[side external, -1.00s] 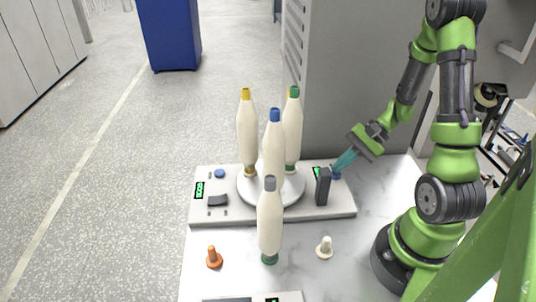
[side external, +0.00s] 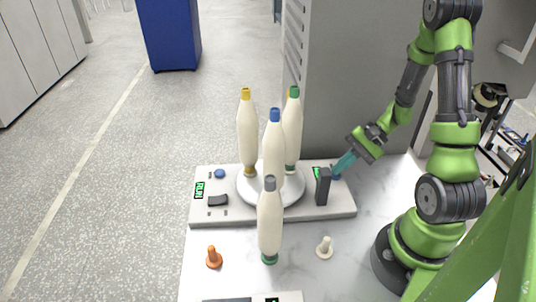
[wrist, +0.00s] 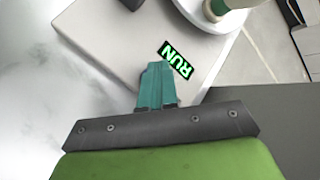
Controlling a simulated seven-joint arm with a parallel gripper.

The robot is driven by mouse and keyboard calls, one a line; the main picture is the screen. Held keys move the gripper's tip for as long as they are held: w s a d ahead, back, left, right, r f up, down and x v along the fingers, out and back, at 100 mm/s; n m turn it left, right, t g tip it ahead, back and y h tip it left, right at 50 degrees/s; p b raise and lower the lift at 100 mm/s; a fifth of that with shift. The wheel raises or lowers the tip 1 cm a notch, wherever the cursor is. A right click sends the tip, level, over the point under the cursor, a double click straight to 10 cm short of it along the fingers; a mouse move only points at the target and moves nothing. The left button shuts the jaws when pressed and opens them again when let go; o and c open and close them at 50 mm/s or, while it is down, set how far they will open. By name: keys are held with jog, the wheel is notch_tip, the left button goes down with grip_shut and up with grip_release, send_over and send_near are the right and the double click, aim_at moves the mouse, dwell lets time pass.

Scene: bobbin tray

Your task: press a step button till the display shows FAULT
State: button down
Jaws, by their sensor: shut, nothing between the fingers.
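My gripper (side external: 340,171) is shut and empty, pointing down at the right end of the grey panel. Its teal fingertips (wrist: 158,82) are at the right blue button (side external: 336,177). The fingers hide most of that button in the wrist view, and I cannot tell whether it is pressed. Beside it, the right display (wrist: 176,60) reads RUN in green; it is partly hidden in the side view (side external: 316,172). A left display (side external: 199,190) is lit green, its text too small to read surely. A second blue button (side external: 219,173) is near it.
A white turntable (side external: 291,194) carries several cream bobbins with coloured tips. A dark upright block (side external: 323,187) stands close left of my gripper. A grey-tipped bobbin (side external: 269,222), an orange peg (side external: 213,258) and a white peg (side external: 324,248) stand in front.

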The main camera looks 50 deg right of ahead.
jog(key=shift+r, duration=0.85)
